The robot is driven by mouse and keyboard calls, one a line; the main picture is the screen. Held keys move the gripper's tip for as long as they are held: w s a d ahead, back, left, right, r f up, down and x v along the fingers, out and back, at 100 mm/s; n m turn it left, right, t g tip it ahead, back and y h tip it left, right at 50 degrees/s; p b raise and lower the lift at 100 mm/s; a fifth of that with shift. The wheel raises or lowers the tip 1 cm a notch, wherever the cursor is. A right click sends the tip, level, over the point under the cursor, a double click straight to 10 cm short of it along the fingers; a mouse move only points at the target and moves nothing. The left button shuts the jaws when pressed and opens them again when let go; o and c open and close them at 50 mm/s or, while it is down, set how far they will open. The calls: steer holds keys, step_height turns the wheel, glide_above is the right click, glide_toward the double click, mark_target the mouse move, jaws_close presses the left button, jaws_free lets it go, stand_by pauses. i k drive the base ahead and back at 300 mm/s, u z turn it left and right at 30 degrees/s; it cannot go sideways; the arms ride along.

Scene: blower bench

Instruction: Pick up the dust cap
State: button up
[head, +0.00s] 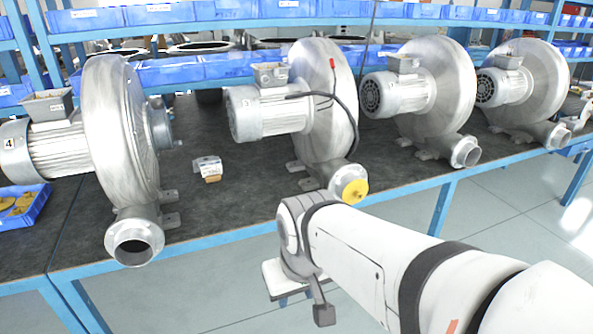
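A yellow dust cap (355,191) sits on the outlet of the second blower (322,100) from the left, at the front edge of the bench. It faces forward and has a small knob in its middle. My arm reaches in from the lower right, and its wrist is just below and left of this cap. My gripper (298,298) hangs below the wrist, in front of the bench edge, apart from the cap. Its fingers do not show clearly, so I cannot tell whether it is open. More yellow caps (18,205) lie in a blue bin at the far left.
Several grey blowers stand on the dark bench (230,205); the left one has an open outlet (134,242). A black cable (345,100) hangs on the second blower. Blue bins line the shelves behind.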

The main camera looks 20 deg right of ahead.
mark_target(355, 191)
steer(key=k, duration=0.6)
steer(key=z, duration=0.25)
steer(key=i, duration=1.45)
steer(key=z, duration=0.45)
